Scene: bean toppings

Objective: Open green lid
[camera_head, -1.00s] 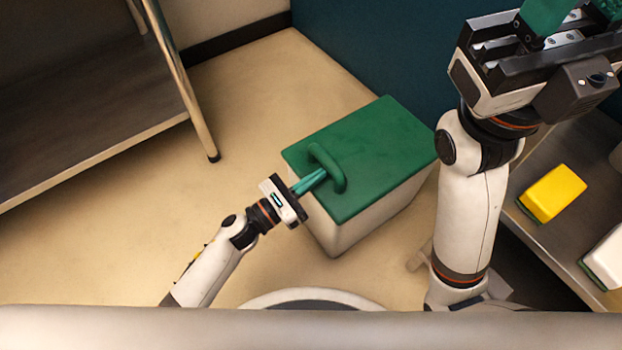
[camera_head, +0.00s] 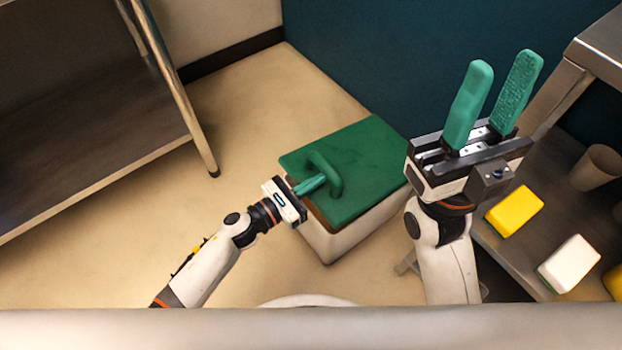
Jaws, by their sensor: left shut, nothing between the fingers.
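The green lid (camera_head: 362,150) lies on a white box (camera_head: 350,238) on the floor. A thin brownish strip shows under the lid's front left edge, so it may sit slightly raised or shifted. The lid has a raised green loop handle (camera_head: 335,184). My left gripper (camera_head: 324,179) is shut with nothing held, its teal fingertips at the handle; I cannot tell whether they reach under the loop. My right gripper (camera_head: 499,74) is open and empty, fingers pointing up, right of the box and well away from the lid.
A metal shelf unit (camera_head: 90,150) stands at the left. At the right, a metal shelf (camera_head: 500,256) holds a yellow sponge (camera_head: 514,211), a white sponge (camera_head: 569,263) and a cup (camera_head: 596,167). A dark teal wall is behind the box. The floor left of the box is clear.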

